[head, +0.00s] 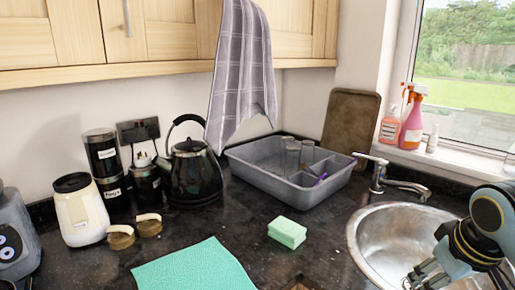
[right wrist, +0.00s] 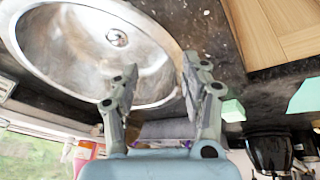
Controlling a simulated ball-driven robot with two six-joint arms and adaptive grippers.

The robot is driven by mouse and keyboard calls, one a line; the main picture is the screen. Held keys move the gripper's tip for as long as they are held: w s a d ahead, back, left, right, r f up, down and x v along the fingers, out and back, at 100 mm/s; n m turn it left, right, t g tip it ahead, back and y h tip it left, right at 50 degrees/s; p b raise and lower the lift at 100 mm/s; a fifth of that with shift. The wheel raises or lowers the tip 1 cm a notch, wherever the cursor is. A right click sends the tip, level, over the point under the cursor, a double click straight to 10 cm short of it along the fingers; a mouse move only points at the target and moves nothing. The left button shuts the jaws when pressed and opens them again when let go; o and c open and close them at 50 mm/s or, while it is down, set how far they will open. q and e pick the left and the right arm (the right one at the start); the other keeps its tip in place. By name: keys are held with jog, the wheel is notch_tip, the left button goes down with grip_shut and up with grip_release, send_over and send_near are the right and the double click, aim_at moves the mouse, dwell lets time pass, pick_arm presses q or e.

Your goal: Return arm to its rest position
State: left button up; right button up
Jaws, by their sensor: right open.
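My right arm comes in from the right edge of the head view. Its gripper (head: 422,276) is low at the right, over the metal sink (head: 375,235). In the right wrist view the two fingers of the gripper (right wrist: 155,88) stand apart with nothing held between them. The sink bowl (right wrist: 85,50) and its drain show beyond the fingertips there. My left arm and gripper are in neither view.
A green sponge (head: 287,232) and a teal cloth (head: 195,268) lie on the dark counter. A grey dish tub (head: 262,172) with glasses stands behind, beside a black kettle (head: 193,175). The tap (head: 385,180) rises at the sink's back edge. Bottles (head: 412,125) stand on the windowsill.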

jog(key=s+a, duration=0.2)
jog(key=s, duration=0.8)
jog(key=s+a, duration=0.2)
jog(key=s, duration=0.9)
jog(key=s+d+f+m+g+b, duration=0.2)
jog(key=f+b, duration=0.7)
jog(key=f, duration=2.9)
jog(key=s+d+f+g+b, duration=0.1)
jog(key=s+f+b, duration=0.5)
jog(key=s+f, duration=1.2)
jog(key=shift+s+d+f+n, duration=0.15)
jog(key=shift+s+f+n, duration=0.25)
jog(key=shift+f, duration=0.15)
